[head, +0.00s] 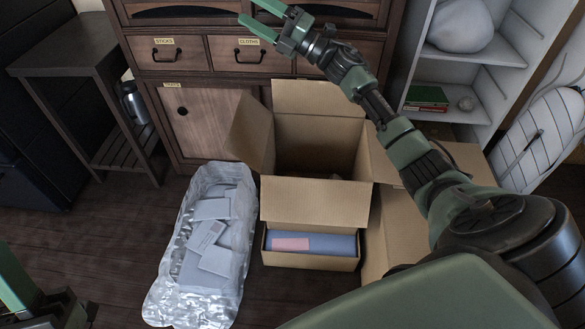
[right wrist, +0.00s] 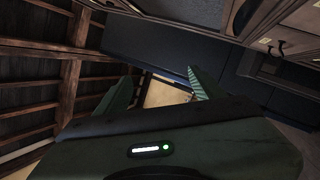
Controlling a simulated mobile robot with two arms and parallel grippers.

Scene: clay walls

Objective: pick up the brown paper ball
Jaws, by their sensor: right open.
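I cannot make out a clearly brown paper ball in either view. My right gripper (head: 254,14) is open and empty, raised in front of the wooden cabinet's upper drawers. Its two green fingers (right wrist: 164,75) stand apart in the right wrist view, with nothing between them. Part of my left arm shows at the bottom left of the head view, but its fingertips do not show.
An open cardboard box (head: 316,199) stands on the floor before the wooden cabinet (head: 205,127), its inside partly shaded. A silvery bag with several envelopes (head: 207,235) lies beside it. The white shelf unit (head: 462,58) holds books (head: 427,97). A dark side table (head: 75,47) stands left.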

